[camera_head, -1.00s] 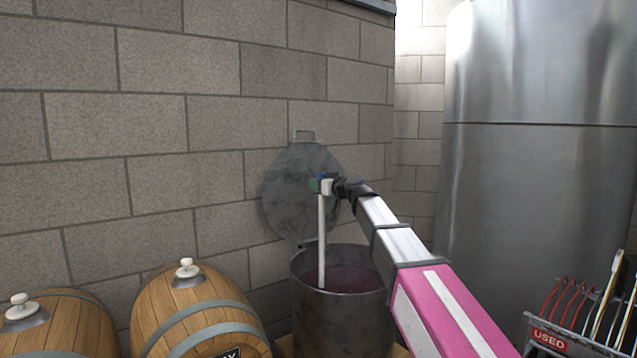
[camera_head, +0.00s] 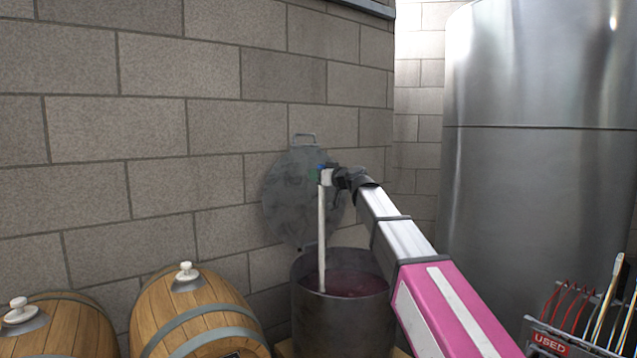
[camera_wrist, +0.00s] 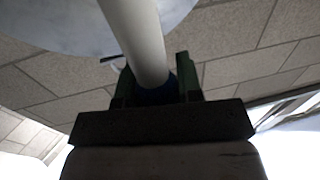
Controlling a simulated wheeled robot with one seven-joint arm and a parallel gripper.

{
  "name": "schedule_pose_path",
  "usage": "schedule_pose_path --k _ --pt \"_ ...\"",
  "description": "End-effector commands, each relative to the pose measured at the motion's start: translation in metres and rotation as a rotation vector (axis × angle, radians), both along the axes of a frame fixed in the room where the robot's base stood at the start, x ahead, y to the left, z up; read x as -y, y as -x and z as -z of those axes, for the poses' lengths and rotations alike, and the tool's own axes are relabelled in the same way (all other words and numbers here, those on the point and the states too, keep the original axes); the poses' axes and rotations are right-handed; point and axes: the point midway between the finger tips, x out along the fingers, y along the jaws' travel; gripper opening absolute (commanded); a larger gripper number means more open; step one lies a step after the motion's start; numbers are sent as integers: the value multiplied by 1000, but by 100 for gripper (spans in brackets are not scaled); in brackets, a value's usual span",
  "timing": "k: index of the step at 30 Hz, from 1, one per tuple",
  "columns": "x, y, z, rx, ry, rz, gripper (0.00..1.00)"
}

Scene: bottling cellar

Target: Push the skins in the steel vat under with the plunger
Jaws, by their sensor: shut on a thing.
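The steel vat (camera_head: 342,318) stands at the bottom centre of the head view, open, with dark red skins (camera_head: 350,284) inside. The plunger (camera_head: 321,235) is a white rod, upright, with its lower end down inside the vat near the left side; its foot is hidden. My gripper (camera_head: 323,175) is shut on the plunger's upper part, above the vat's rim. In the wrist view the white shaft (camera_wrist: 135,35) runs between the green fingers (camera_wrist: 158,85). A round grey lid (camera_head: 298,190) with a handle stands upright behind the vat against the wall.
Two wooden barrels with white bungs lie left of the vat, the nearer barrel (camera_head: 195,315) close beside it. A large steel tank (camera_head: 545,170) stands at the right. A rack labelled USED (camera_head: 560,340) with several thin tools is at the lower right. A block wall closes the back.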

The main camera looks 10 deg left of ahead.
Motion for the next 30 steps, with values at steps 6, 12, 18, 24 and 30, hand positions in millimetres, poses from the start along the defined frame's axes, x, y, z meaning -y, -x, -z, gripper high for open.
schedule_pose_path --k 6,12,18,24,30 --pt "0 -1 -20 2 -1 1 7" --pt "0 -1 -36 2 -1 1 7" --pt "0 -1 -53 1 -2 1 7" --pt "0 -1 -69 1 -2 0 7" --pt "0 0 -77 1 -1 1 7"
